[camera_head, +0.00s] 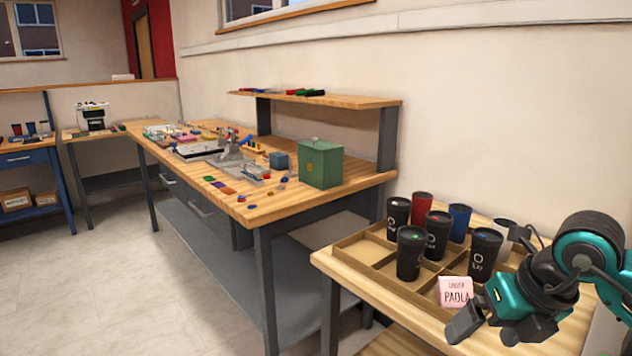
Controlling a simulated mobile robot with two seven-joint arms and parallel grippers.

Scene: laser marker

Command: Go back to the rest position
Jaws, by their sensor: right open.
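My right gripper (488,330) is in the lower right of the head view, over the front of a small wooden table (375,293). Its fingers are apart, and no object shows between them. A pink card (455,291) with dark lettering that reads PAOLA is just left of and behind the gripper. Whether they touch is not clear. A wooden divided tray (362,247) on the table holds several tumblers, among them black ones (410,255), a red one (421,208), a blue one (459,222) and a white or grey one (503,238). My left gripper is not in view.
A long workbench (262,212) with a green box (320,163), small parts and a raised shelf (320,98) stands left of the small table. A wall runs behind both. Open floor (120,270) lies at left. Another bench (28,150) is at the far left.

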